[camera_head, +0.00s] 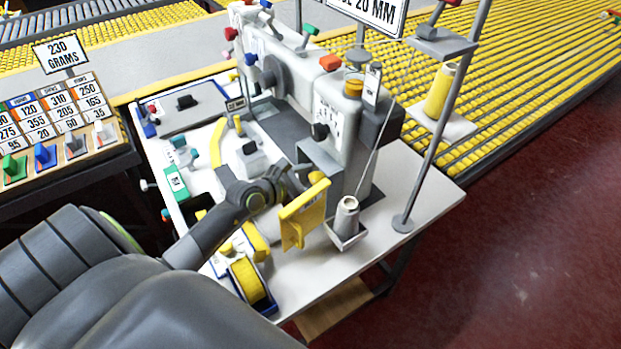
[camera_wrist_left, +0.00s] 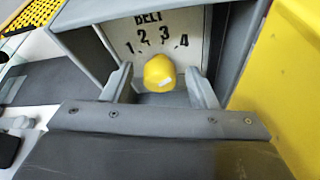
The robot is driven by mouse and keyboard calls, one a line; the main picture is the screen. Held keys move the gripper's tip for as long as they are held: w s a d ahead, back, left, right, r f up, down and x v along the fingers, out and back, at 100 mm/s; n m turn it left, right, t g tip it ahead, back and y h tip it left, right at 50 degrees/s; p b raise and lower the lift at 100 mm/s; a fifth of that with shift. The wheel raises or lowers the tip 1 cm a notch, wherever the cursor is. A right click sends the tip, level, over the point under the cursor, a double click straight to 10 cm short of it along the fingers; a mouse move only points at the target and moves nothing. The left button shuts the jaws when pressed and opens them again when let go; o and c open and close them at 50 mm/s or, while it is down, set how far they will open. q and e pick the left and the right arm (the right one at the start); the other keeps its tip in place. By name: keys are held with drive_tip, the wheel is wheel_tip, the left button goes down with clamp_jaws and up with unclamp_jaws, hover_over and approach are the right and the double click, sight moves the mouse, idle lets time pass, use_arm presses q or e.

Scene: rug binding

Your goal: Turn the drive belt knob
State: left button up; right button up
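The yellow drive belt knob (camera_wrist_left: 160,70) sits on a pale panel (camera_wrist_left: 192,38) marked BELT, with the numbers 1 to 4 in an arc above it. A small pale mark shows on the knob's lower front. My left gripper (camera_wrist_left: 161,84) is open, with one finger on each side of the knob and visible gaps between. In the head view my left gripper (camera_head: 287,183) reaches in at the sewing machine's (camera_head: 338,115) near end, and I cannot make out the knob there. My right gripper is not in view.
A yellow flap (camera_head: 303,213) stands close beside my left gripper. A thread cone (camera_head: 346,218), a yellow tape roll (camera_head: 248,281) and a thread stand pole (camera_head: 432,150) are nearby on the white table (camera_head: 385,250). A yellow roller conveyor (camera_head: 500,90) lies behind.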

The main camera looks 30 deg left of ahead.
use_arm(q)
drive_tip(key=shift+s+a+r, duration=0.2)
drive_tip(key=shift+s, duration=0.3)
drive_tip(key=p+v, duration=0.2)
drive_tip(key=v, duration=1.4)
drive_tip(key=shift+s+f, duration=0.1)
drive_tip(key=shift+s, duration=0.1)
